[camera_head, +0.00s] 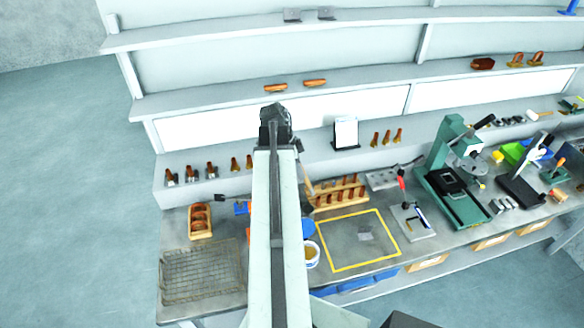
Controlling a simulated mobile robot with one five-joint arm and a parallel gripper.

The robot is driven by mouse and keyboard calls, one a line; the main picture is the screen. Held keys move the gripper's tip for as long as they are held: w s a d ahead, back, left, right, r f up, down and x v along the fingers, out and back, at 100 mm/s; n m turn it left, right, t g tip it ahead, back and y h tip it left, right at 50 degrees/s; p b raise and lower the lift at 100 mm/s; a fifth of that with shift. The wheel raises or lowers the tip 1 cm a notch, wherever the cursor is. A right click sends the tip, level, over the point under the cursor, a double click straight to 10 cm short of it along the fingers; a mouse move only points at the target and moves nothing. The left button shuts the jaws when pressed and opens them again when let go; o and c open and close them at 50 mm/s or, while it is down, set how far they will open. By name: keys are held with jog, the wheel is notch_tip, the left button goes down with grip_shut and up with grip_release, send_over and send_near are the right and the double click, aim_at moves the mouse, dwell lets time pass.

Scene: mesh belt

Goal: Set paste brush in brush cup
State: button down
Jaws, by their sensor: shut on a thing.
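My arm reaches up through the middle of the head view, with its dark end over the lower shelf. My gripper (300,147), small and partly hidden by the arm, is at the right of that end. It is shut on what looks like the paste brush (308,186), a thin tan-handled tool hanging down over the back of the bench. A white tub (312,262) with yellowish contents stands on the bench right of my arm. A round blue thing (308,228) is just behind it. I cannot tell which container is the brush cup.
A wooden rack (339,197) stands close right of the brush. A yellow-outlined area (350,256) on the bench is mostly clear. A wire mesh (202,274) lies at left, near a wooden tray (200,222). A green press (452,185) stands at right. Shelves run behind.

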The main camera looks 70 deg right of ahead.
notch_tip(320, 180, down, 12)
jog(key=b, duration=1.2)
jog(key=shift+w+f, duration=0.25)
jog(key=shift+w, duration=0.05)
jog(key=c, duration=1.3)
grip_release()
jog(key=shift+a, duration=0.1)
jog(key=w, duration=0.1)
jog(key=w+a, duration=0.1)
jog(key=w, duration=0.1)
jog(key=shift+a, duration=0.1)
